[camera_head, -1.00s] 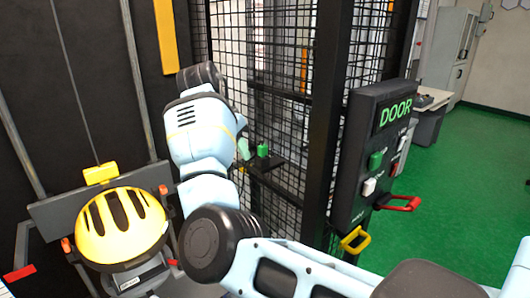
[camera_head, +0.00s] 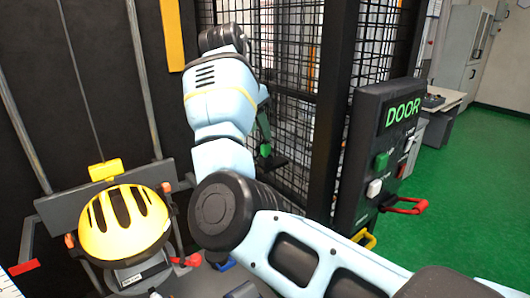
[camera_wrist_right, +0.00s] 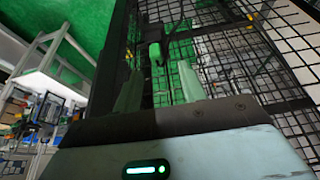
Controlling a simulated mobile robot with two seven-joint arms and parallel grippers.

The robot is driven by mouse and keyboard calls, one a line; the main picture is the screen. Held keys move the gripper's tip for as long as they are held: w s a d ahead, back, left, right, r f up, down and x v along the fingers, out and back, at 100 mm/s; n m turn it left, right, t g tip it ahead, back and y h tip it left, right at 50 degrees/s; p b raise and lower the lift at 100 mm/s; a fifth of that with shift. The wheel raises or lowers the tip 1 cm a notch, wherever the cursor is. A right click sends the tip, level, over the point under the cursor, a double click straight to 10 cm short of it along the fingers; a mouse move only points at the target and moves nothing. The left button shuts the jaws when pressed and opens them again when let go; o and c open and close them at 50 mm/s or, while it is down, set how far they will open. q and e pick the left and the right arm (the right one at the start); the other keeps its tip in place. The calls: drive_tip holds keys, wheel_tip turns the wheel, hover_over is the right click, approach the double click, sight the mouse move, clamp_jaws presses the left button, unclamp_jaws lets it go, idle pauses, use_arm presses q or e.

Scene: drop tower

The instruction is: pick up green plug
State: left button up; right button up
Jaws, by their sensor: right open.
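The green plug (camera_head: 266,150) sits on a small dark shelf fixed to the mesh cage, partly hidden by my right gripper in the head view. In the right wrist view the plug (camera_wrist_right: 155,53) shows ahead, between the two pale green fingers and beyond their tips. My right gripper (camera_wrist_right: 158,72) is open and empty. In the head view its fingers (camera_head: 263,124) show just above the plug, mostly behind the wrist. Whether a finger touches the plug cannot be told. My left gripper is not in view.
A black DOOR panel (camera_head: 381,155) with green and white buttons and red and yellow handles stands to the right. A yellow helmet-like dome (camera_head: 123,222) on a carriage is at the lower left. Black mesh and posts (camera_head: 328,110) stand close around the arm. Green floor lies open at right.

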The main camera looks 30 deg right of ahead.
sight(265, 145)
drive_tip(key=shift+s+x, duration=0.15)
drive_tip(key=shift+x, duration=1.1)
drive_tip(key=shift+s+x, duration=0.15)
drive_tip(key=shift+x, duration=1.05)
drive_tip(key=shift+a+f, duration=0.1)
drive_tip(key=c, duration=0.9)
